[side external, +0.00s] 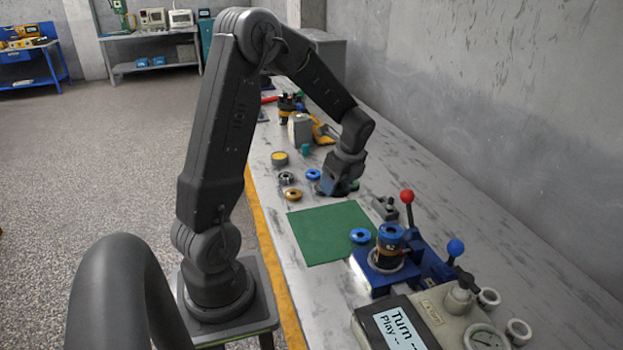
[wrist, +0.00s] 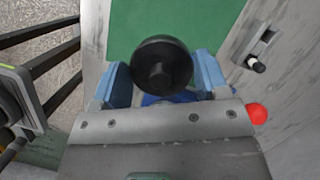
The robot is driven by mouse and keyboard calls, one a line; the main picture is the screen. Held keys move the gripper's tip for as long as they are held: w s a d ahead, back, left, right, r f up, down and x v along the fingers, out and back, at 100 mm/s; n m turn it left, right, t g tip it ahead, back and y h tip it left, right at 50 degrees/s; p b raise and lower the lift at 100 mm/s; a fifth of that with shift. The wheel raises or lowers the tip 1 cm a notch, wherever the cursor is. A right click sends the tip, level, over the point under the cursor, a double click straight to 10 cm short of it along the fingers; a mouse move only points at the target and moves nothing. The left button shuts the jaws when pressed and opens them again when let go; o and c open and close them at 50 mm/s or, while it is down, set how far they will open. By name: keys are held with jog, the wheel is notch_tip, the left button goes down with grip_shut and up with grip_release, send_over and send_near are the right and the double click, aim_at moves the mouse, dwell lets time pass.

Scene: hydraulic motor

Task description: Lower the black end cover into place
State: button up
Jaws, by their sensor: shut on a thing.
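The black end cover (wrist: 162,66) is a round dark disc with a raised centre knob, held between the blue fingers of my gripper (wrist: 162,80) in the wrist view. In the side view my gripper (side external: 338,188) is low at the far edge of the green mat. The cover is mostly hidden there, and I cannot tell its height above the table. The motor stack (side external: 388,246), with a blue ring on top, stands upright in a blue fixture (side external: 372,279) at the near right, apart from my gripper.
A green mat (side external: 330,232) lies between my gripper and the fixture. A loose blue ring (side external: 361,236) lies at its right. A red-knobbed lever (side external: 407,198) and a blue-knobbed lever (side external: 455,249) stand upright near the fixture. Several small rings lie left of my gripper.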

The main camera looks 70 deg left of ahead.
jog(key=w+d+r+m+t, duration=0.15)
jog(key=w+d+m, duration=0.25)
jog(key=d, duration=0.4)
notch_tip(320, 180, up, 3)
jog(key=m, duration=0.4)
send_over(390, 229)
jog(key=d, duration=0.1)
jog(key=shift+s+t, duration=0.15)
jog(key=shift+t, duration=0.3)
jog(key=shift+d, duration=0.1)
jog(key=shift+f, duration=1.7)
jog(key=shift+f, duration=0.75)
dwell(0.6)
jog(key=o, duration=1.2)
jog(key=shift+o, duration=0.2)
